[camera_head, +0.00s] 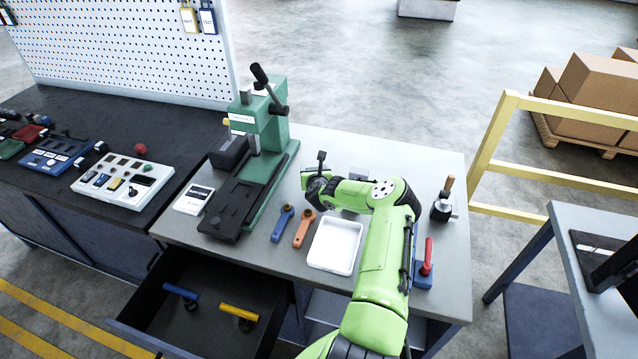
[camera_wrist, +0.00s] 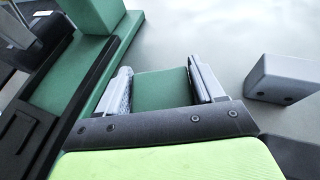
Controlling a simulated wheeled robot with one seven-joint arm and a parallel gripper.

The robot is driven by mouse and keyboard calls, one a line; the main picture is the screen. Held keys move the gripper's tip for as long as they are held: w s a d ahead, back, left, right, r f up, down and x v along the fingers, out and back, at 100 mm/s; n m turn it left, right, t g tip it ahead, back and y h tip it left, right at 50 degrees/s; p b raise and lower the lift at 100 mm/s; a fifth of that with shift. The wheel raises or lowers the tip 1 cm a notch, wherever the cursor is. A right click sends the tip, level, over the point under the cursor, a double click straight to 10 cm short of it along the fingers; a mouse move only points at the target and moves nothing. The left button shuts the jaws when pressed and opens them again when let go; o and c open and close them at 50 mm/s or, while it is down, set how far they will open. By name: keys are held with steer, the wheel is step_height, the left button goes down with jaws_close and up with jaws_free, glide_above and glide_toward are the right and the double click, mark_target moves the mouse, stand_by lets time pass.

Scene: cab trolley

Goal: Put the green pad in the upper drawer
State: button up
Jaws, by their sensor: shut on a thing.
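My gripper (camera_wrist: 160,88) is shut on the green pad (camera_wrist: 162,92), which sits between its two fingers in the wrist view. In the head view my gripper (camera_head: 317,190) is over the bench, right of the green press, and the pad is hidden there. The open upper drawer (camera_head: 146,342) is pulled out below the bench's front edge, at lower left of my gripper. A blue-handled tool (camera_head: 180,291) and a yellow-handled tool (camera_head: 238,313) lie in it.
The green press (camera_head: 268,125) stands left of my gripper and is close in the wrist view (camera_wrist: 85,70). A blue wrench (camera_head: 283,222), an orange wrench (camera_head: 304,228) and a white tray (camera_head: 334,246) lie on the bench. The drawer has bare floor around its tools.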

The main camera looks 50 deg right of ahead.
step_height(320, 180, down, 6)
steer(key=shift+w+b, duration=0.1)
steer(key=shift+b, duration=0.25)
steer(key=shift+f, duration=0.2)
steer(key=o, duration=1.1)
steer(key=shift+o, duration=0.2)
